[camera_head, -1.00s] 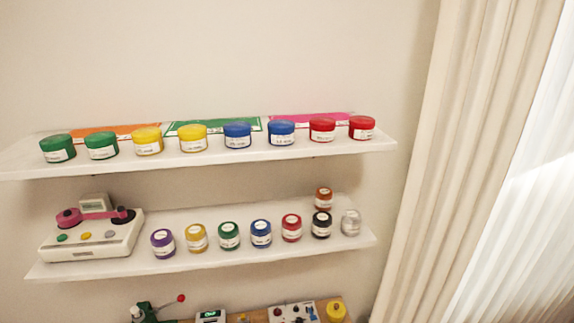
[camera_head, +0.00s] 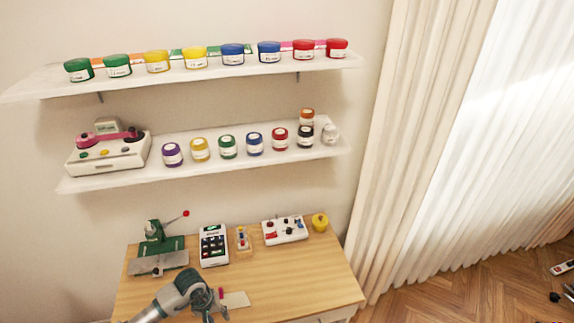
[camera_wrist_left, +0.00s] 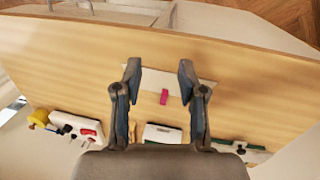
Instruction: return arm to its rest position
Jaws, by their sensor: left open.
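My left arm comes in from the bottom left in the head view, and its gripper (camera_head: 210,308) is over the wooden table (camera_head: 308,274). The pale card also shows beside the gripper in the head view (camera_head: 236,300). My right gripper is in neither view.
A green machine (camera_head: 155,238), a white keypad device (camera_head: 213,244), a white control box (camera_head: 284,230) and a yellow object (camera_head: 320,222) line the table's back. Two white shelves with several jars hang above. A curtain (camera_head: 400,170) is at right. The table's front right is clear.

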